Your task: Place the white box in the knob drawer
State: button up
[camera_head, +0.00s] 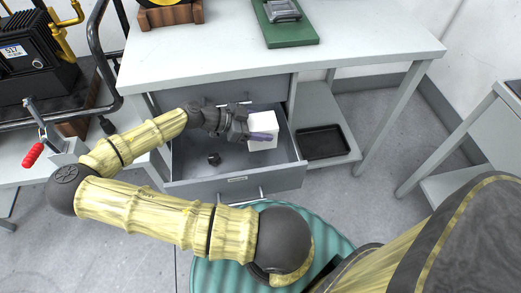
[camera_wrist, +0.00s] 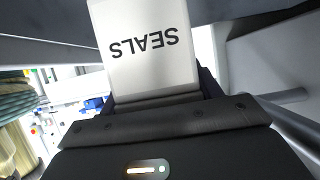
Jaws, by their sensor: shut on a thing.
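The white box (camera_head: 263,131) is in my gripper (camera_head: 250,127), over the right part of the open drawer (camera_head: 236,181). In the wrist view the white box (camera_wrist: 146,55) shows the word SEALS, upside down, and sits between the fingers at the top of the picture. My gripper is shut on it. The drawer is pulled out from under the white table. A small dark round knob (camera_head: 214,159) lies on the drawer's floor, left of the box. Whether the box touches the drawer floor is unclear.
A black tray (camera_head: 322,142) lies on the lower shelf right of the drawer. The white tabletop (camera_head: 270,62) overhangs the drawer's back. A teal ribbed stool (camera_head: 215,273) stands in front. A red-handled clamp (camera_head: 33,154) is at the left.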

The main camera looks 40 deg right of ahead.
notch_tip(320, 180, down, 7)
jog(key=shift+b, duration=0.7)
notch_tip(320, 180, down, 4)
jog(key=shift+f+b, duration=0.15)
jog(key=shift+b, duration=0.5)
jog(key=o, duration=1.1)
jog(key=p+v, duration=0.2)
jog(key=v, duration=1)
jog(key=shift+p, duration=0.3)
